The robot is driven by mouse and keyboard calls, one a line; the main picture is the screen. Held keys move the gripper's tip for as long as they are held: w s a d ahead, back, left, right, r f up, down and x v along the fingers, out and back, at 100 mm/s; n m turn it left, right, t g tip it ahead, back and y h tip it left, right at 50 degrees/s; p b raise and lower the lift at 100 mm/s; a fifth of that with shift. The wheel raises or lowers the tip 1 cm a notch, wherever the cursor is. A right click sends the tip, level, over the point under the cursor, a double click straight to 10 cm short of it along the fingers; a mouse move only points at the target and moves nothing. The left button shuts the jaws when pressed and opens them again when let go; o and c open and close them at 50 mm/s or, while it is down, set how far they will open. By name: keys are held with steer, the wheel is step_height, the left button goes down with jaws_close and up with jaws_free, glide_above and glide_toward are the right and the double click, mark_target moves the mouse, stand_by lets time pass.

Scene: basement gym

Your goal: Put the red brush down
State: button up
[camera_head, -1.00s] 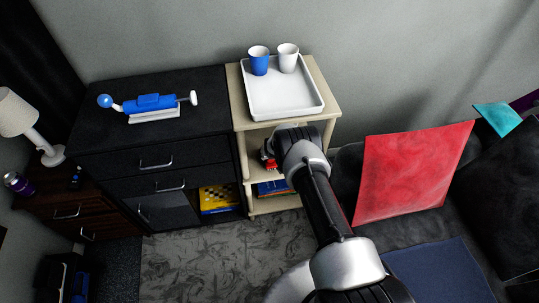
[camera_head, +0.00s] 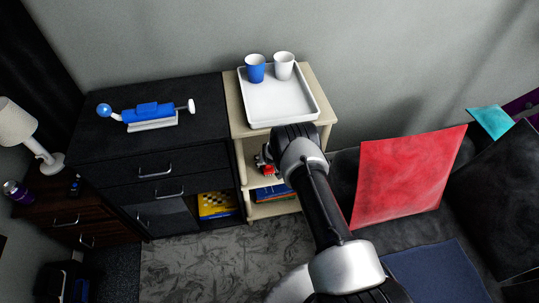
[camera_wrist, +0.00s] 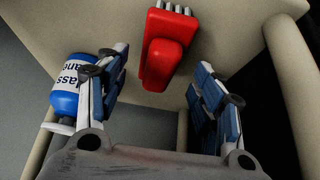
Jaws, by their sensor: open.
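The red brush (camera_wrist: 165,52), with pale bristles along one side, lies on the beige shelf surface (camera_wrist: 225,25) in the wrist view. My gripper (camera_wrist: 160,72) is open, with its blue-padded fingers apart on either side of the brush and a gap showing at both sides. In the head view a bit of red (camera_head: 265,165), probably the brush, shows on the middle level of the beige shelf unit (camera_head: 240,150). My arm hides the rest of that spot, and the fingers are hidden there too.
A blue and white cleaner bottle (camera_wrist: 75,88) stands close by my left finger. Shelf posts (camera_wrist: 293,85) rise at both sides. Above, a white tray (camera_head: 278,108) holds a blue cup (camera_head: 255,69) and a white cup (camera_head: 284,66). Books (camera_head: 270,193) lie below.

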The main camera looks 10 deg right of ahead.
steer(key=p+v, duration=0.5)
steer(key=v, duration=0.9)
steer(key=shift+r+p, duration=0.3)
steer(key=shift+p, duration=0.05)
steer(key=shift+s+a+f, duration=0.1)
steer(key=shift+s, duration=0.1)
